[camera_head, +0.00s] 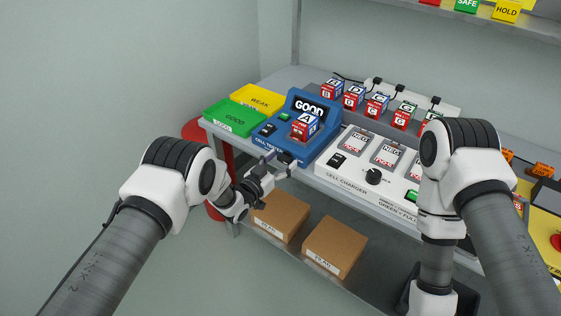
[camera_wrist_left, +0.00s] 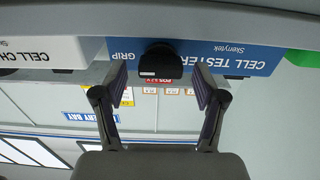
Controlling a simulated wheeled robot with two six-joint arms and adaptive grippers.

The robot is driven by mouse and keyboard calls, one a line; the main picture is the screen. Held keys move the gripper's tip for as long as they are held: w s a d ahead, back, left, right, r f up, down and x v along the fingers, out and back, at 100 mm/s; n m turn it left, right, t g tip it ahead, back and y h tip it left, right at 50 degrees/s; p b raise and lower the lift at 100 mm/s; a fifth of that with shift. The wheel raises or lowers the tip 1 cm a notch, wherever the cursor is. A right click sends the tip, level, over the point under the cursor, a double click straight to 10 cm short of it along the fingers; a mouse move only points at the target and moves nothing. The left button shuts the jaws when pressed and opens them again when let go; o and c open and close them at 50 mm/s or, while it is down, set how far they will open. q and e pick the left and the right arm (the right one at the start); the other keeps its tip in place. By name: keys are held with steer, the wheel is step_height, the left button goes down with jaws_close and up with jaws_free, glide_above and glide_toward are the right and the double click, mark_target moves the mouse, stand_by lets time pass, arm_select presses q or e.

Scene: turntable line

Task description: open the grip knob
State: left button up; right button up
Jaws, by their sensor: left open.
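The blue cell tester (camera_head: 277,141) stands near the left end of the bench, with a lettered cell (camera_head: 305,125) in its top. Its black grip knob (camera_wrist_left: 160,62) sits on the front face beside the word GRIP, seen upside down in the left wrist view. My left gripper (camera_head: 280,164) is open in front of that face. In the left wrist view its two fingers (camera_wrist_left: 160,82) stand on either side of the knob, with a gap at each side. In the head view the fingers partly hide the knob. My right gripper does not show, only its arm.
A white cell charger (camera_head: 338,171) with a black dial (camera_head: 373,176) stands right of the tester. Green (camera_head: 233,118) and yellow (camera_head: 258,98) trays lie to its left. Several cells stand in a row behind. Cardboard boxes (camera_head: 334,247) sit on the lower shelf.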

arm_select(q)
steer(key=c, duration=1.1)
steer(key=shift+f+n+b, duration=0.15)
steer(key=shift+n+b, duration=0.4)
steer(key=shift+n, duration=0.35)
steer(key=shift+c, duration=0.2)
steer(key=shift+n, duration=0.6)
steer(key=n+b, duration=0.1)
steer(key=n, duration=0.1)
steer(key=shift+w+a+n, duration=0.1)
steer(key=shift+n, duration=0.3)
steer(key=o, duration=1.1)
steer(key=shift+o, duration=0.2)
